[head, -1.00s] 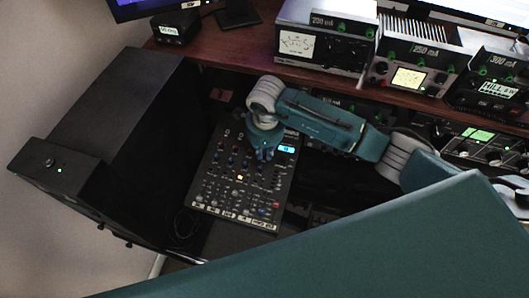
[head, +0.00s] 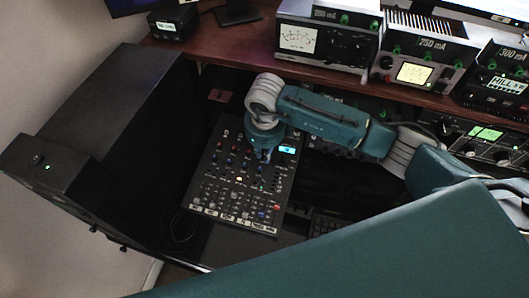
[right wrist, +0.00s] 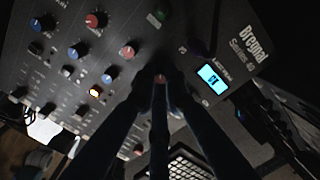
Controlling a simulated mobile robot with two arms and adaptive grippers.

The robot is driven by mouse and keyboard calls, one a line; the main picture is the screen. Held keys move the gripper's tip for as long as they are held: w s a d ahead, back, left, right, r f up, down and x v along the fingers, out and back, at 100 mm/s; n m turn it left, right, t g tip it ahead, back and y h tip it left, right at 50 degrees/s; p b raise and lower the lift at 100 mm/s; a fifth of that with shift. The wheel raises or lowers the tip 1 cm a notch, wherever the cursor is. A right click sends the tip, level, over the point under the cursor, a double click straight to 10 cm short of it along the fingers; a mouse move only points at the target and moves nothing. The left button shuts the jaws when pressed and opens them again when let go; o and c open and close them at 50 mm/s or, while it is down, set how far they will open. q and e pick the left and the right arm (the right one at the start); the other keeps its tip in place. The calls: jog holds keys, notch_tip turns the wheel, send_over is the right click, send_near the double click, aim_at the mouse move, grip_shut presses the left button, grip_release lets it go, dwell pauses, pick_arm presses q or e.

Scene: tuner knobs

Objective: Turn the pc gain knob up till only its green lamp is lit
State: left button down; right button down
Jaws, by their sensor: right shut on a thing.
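The mixer (head: 212,192) is a dark sloping panel with several rows of small knobs. My right gripper (head: 265,157) points down at its upper part. In the right wrist view my right gripper (right wrist: 160,84) is shut on a small knob with a reddish top (right wrist: 160,78), mostly hidden by the fingers. I cannot read its label, so I cannot tell whether it is the pc gain knob. A lamp (right wrist: 96,92) glows yellow-orange to the left of the fingers. It also shows pale in the head view (head: 239,179). I see no lit green lamp on the panel.
A black cabinet (head: 110,95) is on the left; a shelf of meters (head: 325,40) is behind.

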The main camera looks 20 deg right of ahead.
jog(key=shift+r, duration=0.1)
jog(key=c, duration=1.8)
grip_release()
jog(key=shift+o, duration=0.2)
notch_tip(320, 180, up, 12)
jog(key=s, duration=0.1)
jog(key=shift+s+a, duration=0.15)
jog(key=shift+s, duration=0.05)
